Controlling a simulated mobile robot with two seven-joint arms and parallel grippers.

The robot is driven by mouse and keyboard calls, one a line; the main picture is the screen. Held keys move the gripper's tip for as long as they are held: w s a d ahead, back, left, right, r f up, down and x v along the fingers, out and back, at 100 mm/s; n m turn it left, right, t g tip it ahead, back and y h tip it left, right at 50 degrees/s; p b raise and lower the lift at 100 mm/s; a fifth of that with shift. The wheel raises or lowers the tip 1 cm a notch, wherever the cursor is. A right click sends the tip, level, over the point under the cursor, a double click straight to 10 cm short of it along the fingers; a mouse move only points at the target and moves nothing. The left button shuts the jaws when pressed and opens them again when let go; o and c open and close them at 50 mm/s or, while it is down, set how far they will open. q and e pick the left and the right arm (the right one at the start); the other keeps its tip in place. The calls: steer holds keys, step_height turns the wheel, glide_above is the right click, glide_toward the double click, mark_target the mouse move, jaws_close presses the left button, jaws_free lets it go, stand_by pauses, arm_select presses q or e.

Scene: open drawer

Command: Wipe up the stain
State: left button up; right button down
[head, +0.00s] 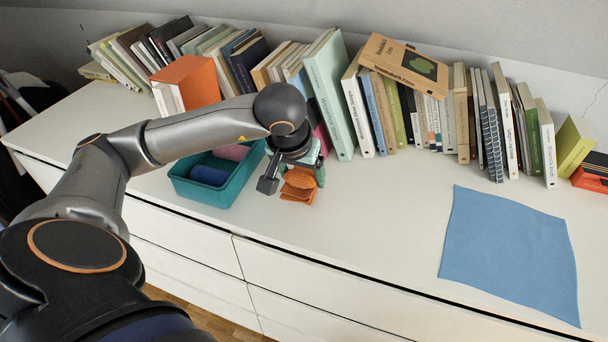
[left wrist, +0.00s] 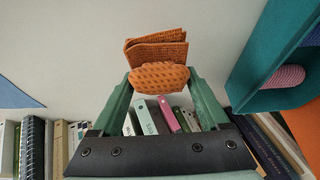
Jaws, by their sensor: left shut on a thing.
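My left gripper (head: 297,178) is over the white dresser top, just right of the teal box. It is shut on a folded orange cloth (head: 298,188) with a waffle-like texture. In the left wrist view the orange cloth (left wrist: 157,76) is pinched between the two green fingers, and its folded layers stick out beyond them. I cannot tell whether the cloth touches the dresser top (head: 370,215). I see no stain on the bare parts of the top. My right gripper is not in view.
The teal box (head: 208,195) holds a blue roll (head: 209,175) and a pink roll (head: 231,152). A blue sheet (head: 510,250) lies flat at right. A row of books (head: 326,90) lines the back. The top's middle front is clear.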

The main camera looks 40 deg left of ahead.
arm_select(q)
step_height(320, 180, up, 3)
steer(key=shift+a+f+p, duration=0.1)
steer(key=shift+p, duration=0.6)
steer(key=shift+r+p, duration=0.5)
steer(key=shift+r, duration=0.25)
steer(key=shift+r+p, duration=0.3)
steer(key=shift+r, duration=0.15)
